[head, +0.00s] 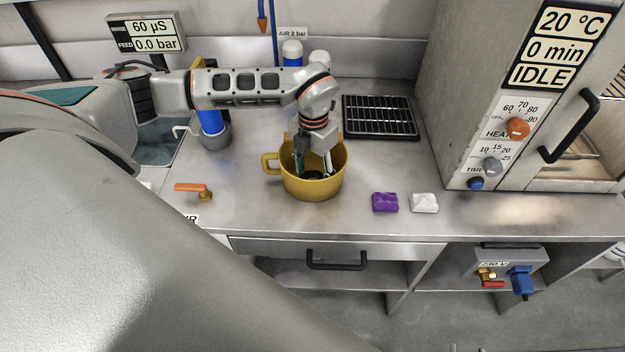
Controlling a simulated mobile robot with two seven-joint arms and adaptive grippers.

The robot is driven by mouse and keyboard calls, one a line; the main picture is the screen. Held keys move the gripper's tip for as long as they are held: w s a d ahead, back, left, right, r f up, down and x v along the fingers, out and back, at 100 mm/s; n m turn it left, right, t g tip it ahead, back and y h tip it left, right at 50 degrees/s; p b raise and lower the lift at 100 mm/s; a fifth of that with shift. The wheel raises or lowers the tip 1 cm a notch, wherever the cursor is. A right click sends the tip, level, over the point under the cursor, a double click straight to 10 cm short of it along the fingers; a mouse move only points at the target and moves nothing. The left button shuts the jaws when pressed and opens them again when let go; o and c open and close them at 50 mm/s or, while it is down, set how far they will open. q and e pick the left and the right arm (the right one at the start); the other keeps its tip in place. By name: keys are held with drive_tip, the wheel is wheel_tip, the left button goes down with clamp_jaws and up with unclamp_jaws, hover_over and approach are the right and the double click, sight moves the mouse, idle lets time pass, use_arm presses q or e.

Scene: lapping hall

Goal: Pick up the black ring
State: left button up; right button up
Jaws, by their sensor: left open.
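A yellow pot (312,189) with a side handle stands on the steel bench. A dark shape (314,176) shows low inside it; it may be the black ring, but its outline is mostly hidden. My left gripper (313,168) points down into the pot's mouth from above, with its fingers open and apart. The fingertips are inside the rim, and I cannot tell whether they touch the dark shape. My right gripper is not in view.
A black rack (380,117) lies behind right of the pot. A purple block (385,202) and a white block (424,203) lie at its right. An orange-handled valve (194,190) is at left. An oven (515,100) bounds the right side.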

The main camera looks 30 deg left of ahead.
use_arm(q)
drive_tip(key=shift+f, duration=0.65)
drive_tip(key=c, duration=0.9)
drive_tip(key=shift+r, duration=0.1)
